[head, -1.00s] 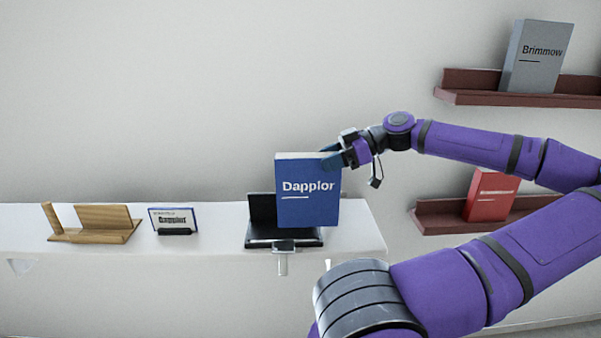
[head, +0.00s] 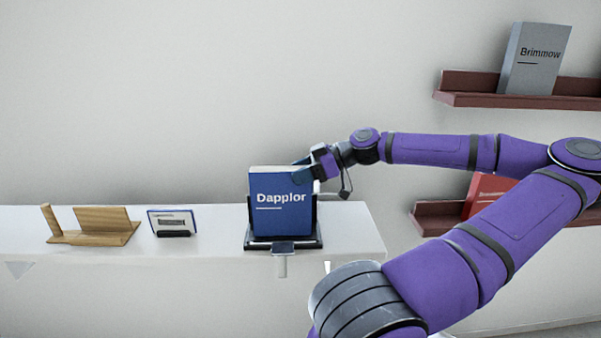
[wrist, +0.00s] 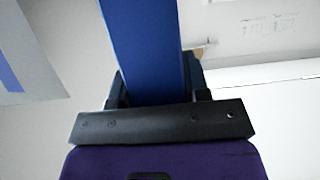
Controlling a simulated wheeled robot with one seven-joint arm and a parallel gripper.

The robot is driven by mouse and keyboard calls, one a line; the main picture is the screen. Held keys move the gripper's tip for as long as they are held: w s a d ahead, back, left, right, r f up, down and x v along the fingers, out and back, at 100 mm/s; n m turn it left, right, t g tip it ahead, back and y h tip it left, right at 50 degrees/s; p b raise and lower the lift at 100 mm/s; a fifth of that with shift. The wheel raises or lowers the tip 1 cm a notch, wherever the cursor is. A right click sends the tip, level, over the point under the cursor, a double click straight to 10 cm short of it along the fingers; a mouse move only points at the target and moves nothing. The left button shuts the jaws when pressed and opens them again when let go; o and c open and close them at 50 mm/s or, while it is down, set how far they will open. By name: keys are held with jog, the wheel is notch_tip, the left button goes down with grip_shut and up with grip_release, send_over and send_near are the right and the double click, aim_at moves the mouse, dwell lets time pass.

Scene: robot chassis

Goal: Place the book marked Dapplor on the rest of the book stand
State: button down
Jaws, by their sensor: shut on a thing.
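The blue book marked Dapplor (head: 281,212) is upright at the black book stand (head: 312,241), in front of its back plate. Its lower edge is at the stand's rest; I cannot tell whether it touches. My gripper (head: 306,173) is shut on the book's upper right edge. In the wrist view the blue book (wrist: 147,50) runs up between the fingers of my gripper (wrist: 158,88). The book hides most of the stand's back plate.
The white shelf (head: 355,240) also bears a wooden stand (head: 105,222) and a small sign (head: 172,221) to the left. A grey book marked Brimmow (head: 535,60) and a partly hidden red book (head: 484,193) stand on dark red wall shelves at right.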

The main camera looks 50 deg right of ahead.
jog(key=c, duration=0.6)
grip_release()
jog(key=v, duration=1.2)
